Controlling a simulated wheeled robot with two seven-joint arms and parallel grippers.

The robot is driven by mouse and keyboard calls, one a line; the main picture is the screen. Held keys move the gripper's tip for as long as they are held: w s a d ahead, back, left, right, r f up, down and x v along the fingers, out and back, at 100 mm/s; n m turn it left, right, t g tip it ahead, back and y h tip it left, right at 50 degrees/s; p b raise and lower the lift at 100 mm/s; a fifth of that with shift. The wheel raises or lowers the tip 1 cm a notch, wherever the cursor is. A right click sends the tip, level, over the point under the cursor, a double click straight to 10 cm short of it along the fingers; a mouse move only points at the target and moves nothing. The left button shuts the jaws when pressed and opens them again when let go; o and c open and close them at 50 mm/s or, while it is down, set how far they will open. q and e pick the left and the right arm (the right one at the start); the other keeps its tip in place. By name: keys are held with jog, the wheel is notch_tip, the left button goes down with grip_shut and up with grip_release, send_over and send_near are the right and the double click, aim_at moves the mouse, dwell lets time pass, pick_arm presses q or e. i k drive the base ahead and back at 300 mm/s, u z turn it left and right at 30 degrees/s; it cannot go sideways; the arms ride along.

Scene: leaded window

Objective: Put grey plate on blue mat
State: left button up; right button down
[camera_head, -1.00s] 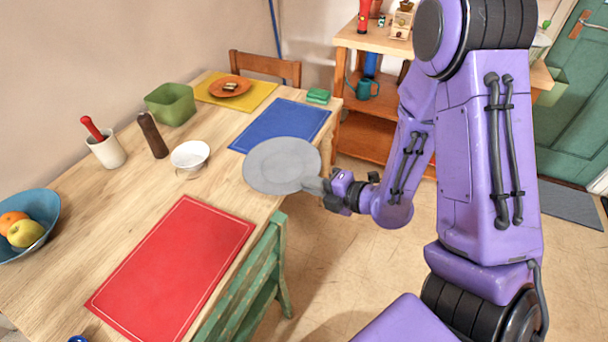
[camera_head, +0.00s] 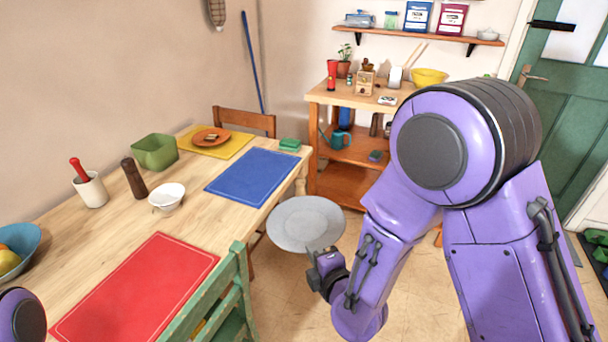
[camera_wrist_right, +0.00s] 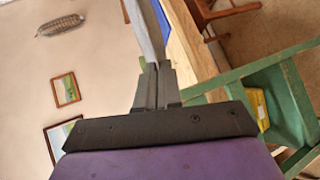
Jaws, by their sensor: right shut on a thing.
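The round grey plate (camera_head: 305,224) is in the air beyond the right edge of the table, near the blue mat's near right corner but not over the mat. My right gripper (camera_head: 316,253) is shut on the plate's near rim. In the right wrist view the two fingers (camera_wrist_right: 157,85) pinch the plate (camera_wrist_right: 146,30), seen nearly edge-on. The blue mat (camera_head: 251,177) lies flat and bare on the table's right part; a strip of blue (camera_wrist_right: 163,20) shows behind the plate in the wrist view. A purple part of my left arm shows at lower left; its gripper is out of view.
The table (camera_head: 110,228) also bears a red mat (camera_head: 140,290), a white bowl (camera_head: 167,197), a pepper mill (camera_head: 134,180) and a green sponge (camera_head: 290,145) beside the blue mat. A green chair (camera_head: 228,295) stands at the near edge. A wooden shelf (camera_head: 345,185) stands behind.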

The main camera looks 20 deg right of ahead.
aim_at(256, 172)
jog(key=z, duration=1.95)
jog(key=i, duration=1.75)
jog(key=u, duration=3.25)
jog(key=i, duration=0.5)
jog(key=u, duration=0.05)
